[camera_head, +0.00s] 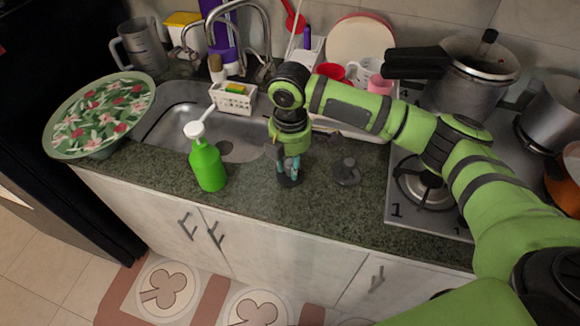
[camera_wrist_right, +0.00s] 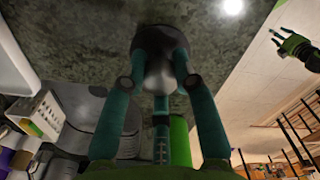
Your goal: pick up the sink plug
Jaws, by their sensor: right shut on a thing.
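My right gripper (camera_head: 288,168) points down at the counter, right of the sink, with its fingers closed around a small dark grey piece, which I take to be the sink plug (camera_head: 290,182). In the right wrist view, the fingers of the right gripper (camera_wrist_right: 160,75) press around this rounded dark plug (camera_wrist_right: 158,68), with the counter close behind it. The fingers hide part of it. I cannot tell if it touches the counter. My left gripper (camera_wrist_right: 294,46) shows small at the right of the wrist view; its jaw state is unclear.
A similar dark knobbed piece (camera_head: 347,172) stands on the counter to the right. A green soap bottle (camera_head: 207,166) stands to the left, before the sink (camera_head: 180,116). The stove (camera_head: 400,205) with pots is at right. The front counter strip is clear.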

